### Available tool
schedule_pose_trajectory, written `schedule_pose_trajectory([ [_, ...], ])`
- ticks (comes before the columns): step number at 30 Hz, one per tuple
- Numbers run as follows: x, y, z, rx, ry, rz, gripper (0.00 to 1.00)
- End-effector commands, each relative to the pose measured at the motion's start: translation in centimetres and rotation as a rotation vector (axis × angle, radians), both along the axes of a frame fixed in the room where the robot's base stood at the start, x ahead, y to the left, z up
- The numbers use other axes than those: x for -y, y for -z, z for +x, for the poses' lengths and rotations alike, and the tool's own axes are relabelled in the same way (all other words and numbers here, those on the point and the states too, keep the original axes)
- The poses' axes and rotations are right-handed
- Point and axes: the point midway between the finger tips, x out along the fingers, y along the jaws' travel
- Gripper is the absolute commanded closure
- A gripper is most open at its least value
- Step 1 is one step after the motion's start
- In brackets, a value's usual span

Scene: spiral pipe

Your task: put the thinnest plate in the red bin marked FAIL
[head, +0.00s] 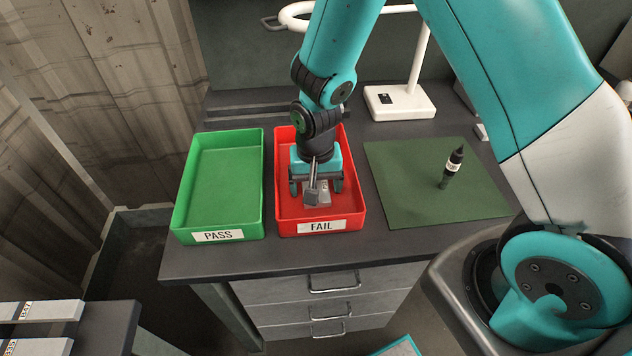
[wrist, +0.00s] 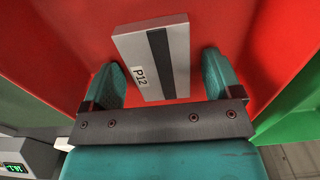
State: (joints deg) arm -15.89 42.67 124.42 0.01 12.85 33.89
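A grey plate (wrist: 172,62) with a dark stripe and a P12 label lies in the red bin, and it also shows in the head view (head: 324,191). The red bin (head: 355,198) marked FAIL stands on the workbench; its red floor fills much of the wrist view (wrist: 60,50). My gripper (head: 316,188) is down inside the bin over the plate. In the wrist view its teal fingers (wrist: 163,75) are apart, one on each side of the plate. A gap shows between the plate and the right finger; contact on the left is unclear.
An empty green bin (head: 220,180) marked PASS stands left of the red one. A green mat (head: 410,185) with a black marker-like object (head: 451,168) lies to the right. A white lamp (head: 400,102) stands behind. Labelled grey plates (head: 42,311) lie on a surface at lower left.

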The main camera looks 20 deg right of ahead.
Motion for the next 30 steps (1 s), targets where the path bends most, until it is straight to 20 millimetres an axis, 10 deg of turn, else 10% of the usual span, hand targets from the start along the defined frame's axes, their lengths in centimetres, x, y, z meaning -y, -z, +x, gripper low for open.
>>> schedule_pose_trajectory([
  [10,0.0,-1.4,0.1,0.003,0.0,0.001,0.15],
  [30,-0.2,-13.1,-0.5,0.005,-0.03,0.016,0.15],
])
